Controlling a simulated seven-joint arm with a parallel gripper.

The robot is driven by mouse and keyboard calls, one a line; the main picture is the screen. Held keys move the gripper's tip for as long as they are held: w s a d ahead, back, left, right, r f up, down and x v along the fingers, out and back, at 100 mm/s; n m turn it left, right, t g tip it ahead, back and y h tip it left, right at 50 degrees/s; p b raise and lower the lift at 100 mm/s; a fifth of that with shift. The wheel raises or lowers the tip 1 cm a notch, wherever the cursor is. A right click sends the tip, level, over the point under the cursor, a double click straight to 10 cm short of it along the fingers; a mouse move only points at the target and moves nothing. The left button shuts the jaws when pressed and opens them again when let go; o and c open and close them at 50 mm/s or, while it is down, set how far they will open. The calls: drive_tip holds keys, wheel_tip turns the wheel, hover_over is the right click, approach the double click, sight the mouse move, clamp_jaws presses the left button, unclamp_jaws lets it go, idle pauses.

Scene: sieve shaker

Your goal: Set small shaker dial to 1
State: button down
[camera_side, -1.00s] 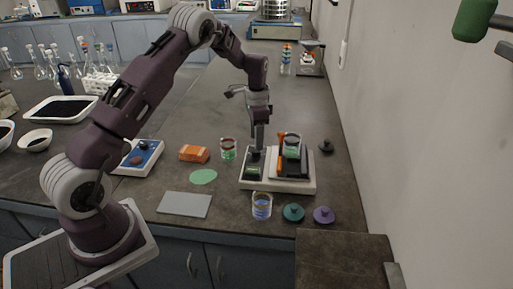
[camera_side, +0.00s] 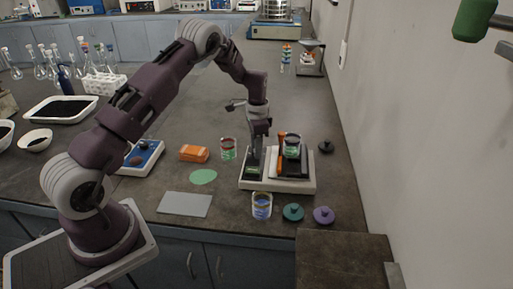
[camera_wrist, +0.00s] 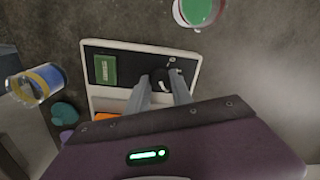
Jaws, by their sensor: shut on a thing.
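The small shaker (camera_side: 285,186) is a white base with a dark control panel on its left and a dark platform on its right. Its black dial (camera_wrist: 160,79) is between my fingertips in the wrist view. My gripper (camera_wrist: 163,84) is shut on the dial; it also shows above the panel in the side view (camera_side: 256,148). A green display (camera_wrist: 105,69) is on the panel beside the dial, its digits too small to read. The dial's pointer setting cannot be made out.
Teal (camera_side: 293,212) and purple (camera_side: 324,215) lids lie front right, a black lid (camera_side: 326,146) behind right. An orange block (camera_side: 194,153) lies left.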

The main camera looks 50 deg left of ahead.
drive_tip(key=shift+n, duration=0.3)
drive_tip(key=n, duration=0.3)
drive_tip(key=shift+n, duration=0.4)
drive_tip(key=n, duration=0.3)
drive_tip(key=shift+w+a+n, duration=0.1)
drive_tip(key=shift+n, duration=0.2)
drive_tip(key=n, duration=0.4)
drive_tip(key=shift+r+n+g, duration=0.1)
drive_tip(key=shift+n+g, duration=0.2)
drive_tip(key=shift+n, duration=1.6)
drive_tip(key=c, duration=1.1)
unclamp_jaws()
